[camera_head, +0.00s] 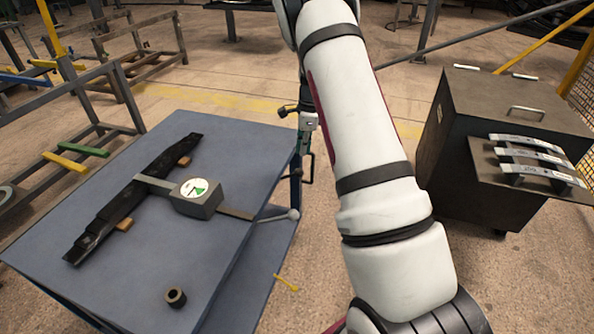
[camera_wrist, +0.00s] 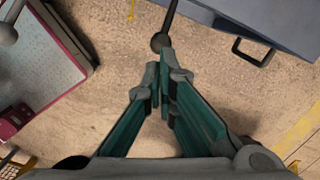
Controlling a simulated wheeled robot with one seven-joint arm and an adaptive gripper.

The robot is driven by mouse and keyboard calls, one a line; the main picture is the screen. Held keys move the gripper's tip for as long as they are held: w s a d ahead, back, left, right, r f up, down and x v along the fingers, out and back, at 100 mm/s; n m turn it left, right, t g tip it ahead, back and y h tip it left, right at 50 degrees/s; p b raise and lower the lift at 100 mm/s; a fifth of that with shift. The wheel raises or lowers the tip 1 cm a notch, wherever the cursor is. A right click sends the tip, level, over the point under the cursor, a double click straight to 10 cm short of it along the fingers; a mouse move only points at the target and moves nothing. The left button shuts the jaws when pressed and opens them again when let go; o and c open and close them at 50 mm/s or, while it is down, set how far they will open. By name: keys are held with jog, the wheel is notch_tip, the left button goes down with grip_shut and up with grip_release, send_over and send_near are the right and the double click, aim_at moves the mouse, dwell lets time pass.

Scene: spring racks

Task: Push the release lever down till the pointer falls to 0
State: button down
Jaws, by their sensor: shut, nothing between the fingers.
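A grey gauge box (camera_head: 201,199) sits on the blue table, with a white and green dial (camera_head: 194,188) on top. The dial is too small to read where its pointer stands. From the box a lever runs right, past the table edge, to a grey ball end (camera_head: 293,214). In the wrist view the dark ball (camera_wrist: 160,42) is at the end of a rod, right by my fingertips. My gripper (camera_wrist: 165,65) is shut and empty, its green fingers together. I cannot tell whether the fingertips touch the ball.
A dark leaf spring (camera_head: 125,205) lies on the blue table (camera_head: 75,235) near the gauge. A small dark bush (camera_head: 176,297) stands at its front. A black handle (camera_wrist: 255,52) sits at the table side. A dark cabinet (camera_head: 480,130) with several curved strips is at right.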

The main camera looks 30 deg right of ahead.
aim_at(301, 175)
jog(key=shift+f, duration=0.15)
jog(key=shift+w+a+f+b, duration=0.15)
jog(key=shift+f+b, duration=0.35)
jog(key=shift+f, duration=1.25)
jog(key=shift+w+a+f+b, duration=0.15)
jog(key=shift+f+b, duration=0.3)
jog(key=shift+f, duration=1.25)
jog(key=shift+s, duration=0.1)
jog(key=shift+f, duration=0.1)
jog(key=shift+f+b, duration=1.35)
jog(key=shift+f, duration=0.8)
jog(key=shift+d+r, duration=0.1)
jog(key=shift+d, duration=0.05)
